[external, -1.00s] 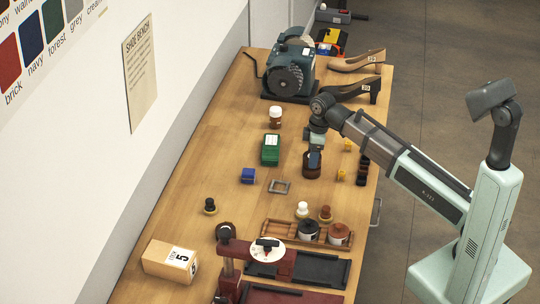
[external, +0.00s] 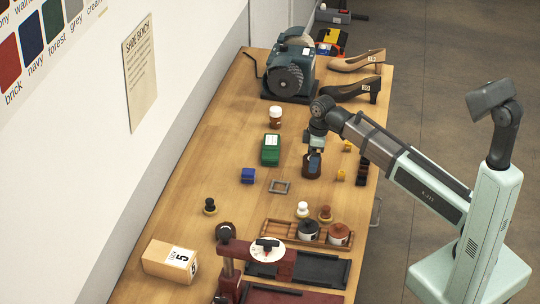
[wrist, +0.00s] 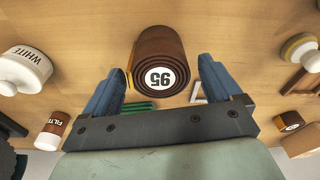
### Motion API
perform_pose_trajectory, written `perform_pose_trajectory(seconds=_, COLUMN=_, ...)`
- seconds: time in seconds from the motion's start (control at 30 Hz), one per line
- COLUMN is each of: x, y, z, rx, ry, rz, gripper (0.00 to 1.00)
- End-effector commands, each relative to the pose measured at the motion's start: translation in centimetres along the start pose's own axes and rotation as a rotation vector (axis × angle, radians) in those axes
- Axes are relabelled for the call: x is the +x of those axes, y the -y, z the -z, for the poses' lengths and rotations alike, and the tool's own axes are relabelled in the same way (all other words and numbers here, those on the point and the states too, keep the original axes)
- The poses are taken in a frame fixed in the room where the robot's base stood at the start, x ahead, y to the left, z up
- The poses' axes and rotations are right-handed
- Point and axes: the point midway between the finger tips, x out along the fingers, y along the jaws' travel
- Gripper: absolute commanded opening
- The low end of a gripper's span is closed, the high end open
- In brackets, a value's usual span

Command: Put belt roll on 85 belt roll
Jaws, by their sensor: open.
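A brown belt roll marked 95 (wrist: 160,62) stands on the bench, between the two blue fingers of my gripper (wrist: 160,88) in the wrist view. In the external view this roll (external: 311,171) is directly below my gripper (external: 315,158), which partly hides it. My gripper is open, with a finger on each side of the roll. Another dark roll (external: 225,231) lies nearer the red press. It also shows small at the right of the wrist view (wrist: 291,121), with a label too small to read.
A green box (external: 270,149), a blue block (external: 248,176) and a grey square frame (external: 280,187) lie left of my gripper. A wooden tray with jars (external: 267,231), the red press (external: 286,258) and a cardboard box (external: 158,258) are at the front.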

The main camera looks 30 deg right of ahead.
Motion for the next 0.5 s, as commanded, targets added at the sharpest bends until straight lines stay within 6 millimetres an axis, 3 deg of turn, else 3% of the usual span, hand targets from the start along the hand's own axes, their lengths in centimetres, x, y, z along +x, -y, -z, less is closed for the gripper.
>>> perform_pose_trajectory(seconds=0.27, x=-2.0, y=0.0, z=0.1, rx=0.0, ry=-0.001, rz=-0.001, gripper=0.92)
perform_pose_trajectory(seconds=0.5, x=-5.7, y=-0.1, z=0.1, rx=0.0, ry=-0.002, rz=-0.001, gripper=0.92)
